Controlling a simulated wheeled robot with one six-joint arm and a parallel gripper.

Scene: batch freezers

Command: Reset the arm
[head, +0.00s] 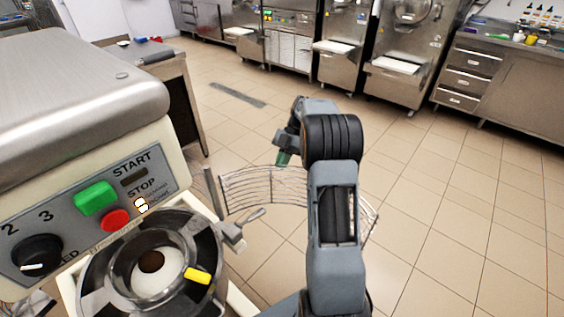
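My arm (335,215) rises from the bottom middle of the head view and bends at a dark ribbed joint. My gripper (283,158) is at its far end, left of that joint, mostly hidden behind the arm's end link. A small greenish tip shows there. Its fingers cannot be made out, so its opening and any held thing cannot be told. It appears in front of the wire guard (245,190), and I cannot tell if they touch.
A mixer-like machine stands close at left, with a green START button (96,198), a red STOP button (116,220), a black knob (37,257) and a yellow-tabbed round part (197,275). Steel freezers (404,60) and a drawer counter (500,80) line the back. Tiled floor (450,190) at right is clear.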

